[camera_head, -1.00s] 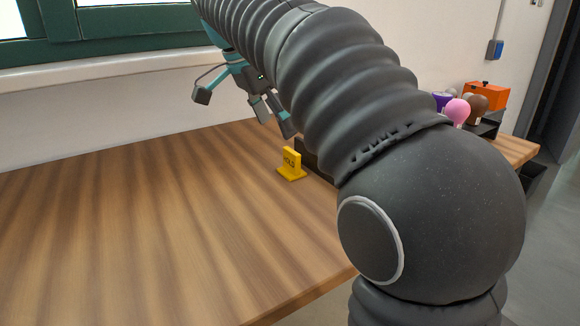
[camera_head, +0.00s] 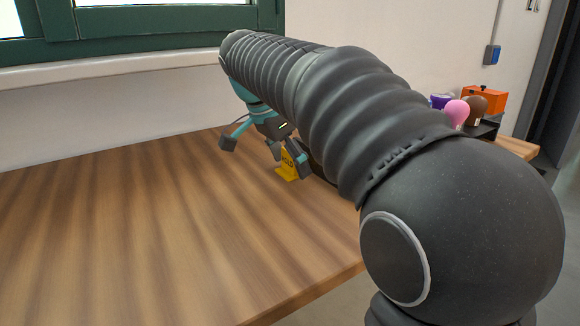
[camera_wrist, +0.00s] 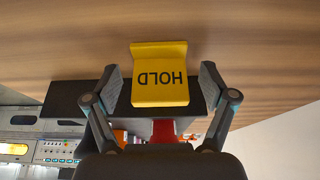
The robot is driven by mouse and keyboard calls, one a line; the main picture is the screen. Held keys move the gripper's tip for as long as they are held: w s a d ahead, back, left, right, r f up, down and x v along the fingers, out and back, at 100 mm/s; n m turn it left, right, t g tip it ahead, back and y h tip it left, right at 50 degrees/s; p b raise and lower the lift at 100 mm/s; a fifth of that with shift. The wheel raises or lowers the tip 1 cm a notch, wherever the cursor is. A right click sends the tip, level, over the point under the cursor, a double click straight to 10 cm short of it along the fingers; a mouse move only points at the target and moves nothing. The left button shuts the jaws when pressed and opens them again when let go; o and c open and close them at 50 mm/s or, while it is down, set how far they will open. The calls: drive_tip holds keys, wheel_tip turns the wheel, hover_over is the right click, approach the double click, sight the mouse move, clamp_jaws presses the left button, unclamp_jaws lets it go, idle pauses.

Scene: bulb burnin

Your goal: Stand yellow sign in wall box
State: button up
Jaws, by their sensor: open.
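The yellow sign (camera_head: 287,163) stands upright on its foot on the wooden table, with the word HOLD on its face. In the wrist view the sign (camera_wrist: 159,75) appears upside down, between the two fingers. My gripper (camera_head: 288,157) is low over the table at the sign, with a finger to each side. In the wrist view my gripper (camera_wrist: 162,85) is open, and a gap shows between each finger and the sign. The wall box cannot be made out for certain in either view.
A dark box-like thing (camera_wrist: 75,95) lies just beyond the sign, partly hidden by my arm in the head view. Pink (camera_head: 457,112) and brown (camera_head: 474,108) bulbs and an orange box (camera_head: 487,97) are at the right. The table's left side (camera_head: 110,230) is clear.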

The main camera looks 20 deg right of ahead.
drive_tip(key=c, duration=1.4)
